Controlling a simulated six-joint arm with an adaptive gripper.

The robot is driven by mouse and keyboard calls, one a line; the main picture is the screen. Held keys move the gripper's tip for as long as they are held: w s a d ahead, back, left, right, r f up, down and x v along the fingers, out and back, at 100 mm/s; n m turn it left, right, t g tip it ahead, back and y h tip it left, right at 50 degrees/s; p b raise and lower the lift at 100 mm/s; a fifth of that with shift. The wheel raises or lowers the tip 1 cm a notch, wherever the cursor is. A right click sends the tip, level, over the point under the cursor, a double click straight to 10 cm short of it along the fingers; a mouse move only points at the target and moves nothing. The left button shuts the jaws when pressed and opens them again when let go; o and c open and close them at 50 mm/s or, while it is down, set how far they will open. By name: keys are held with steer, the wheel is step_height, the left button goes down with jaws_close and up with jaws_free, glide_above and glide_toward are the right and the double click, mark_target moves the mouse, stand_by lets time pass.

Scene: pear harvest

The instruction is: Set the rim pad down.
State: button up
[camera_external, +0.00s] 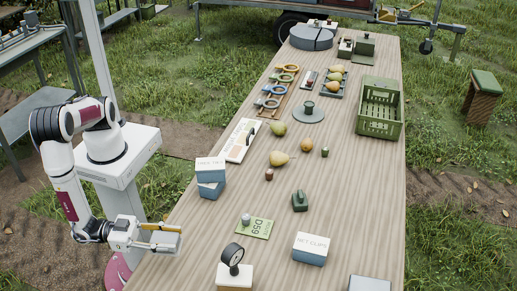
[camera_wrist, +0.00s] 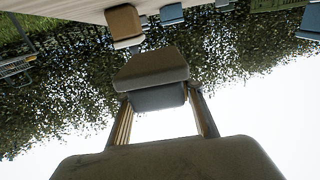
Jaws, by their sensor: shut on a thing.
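My gripper (camera_external: 164,238) is at the left edge of the long wooden table, near its front end. Its two yellowish fingers are shut on a small grey block, which I take to be the rim pad (camera_external: 167,241). In the wrist view the pad (camera_wrist: 150,73) shows as a grey-brown block with a blue-grey lower face, held at the ends of the fingers (camera_wrist: 160,112). The pad looks clear of the table (camera_external: 310,190); the exact gap cannot be told.
A net clips box (camera_external: 311,248) stands farther right. Bare wood lies between them. A green crate (camera_external: 380,108) is farther back.

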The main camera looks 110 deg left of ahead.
steer(key=shift+f, duration=2.1)
steer(key=shift+f, duration=0.15)
steer(key=shift+f, duration=1.75)
steer(key=shift+f, duration=0.15)
steer(key=o, duration=1.1)
steer(key=shift+s, duration=0.1)
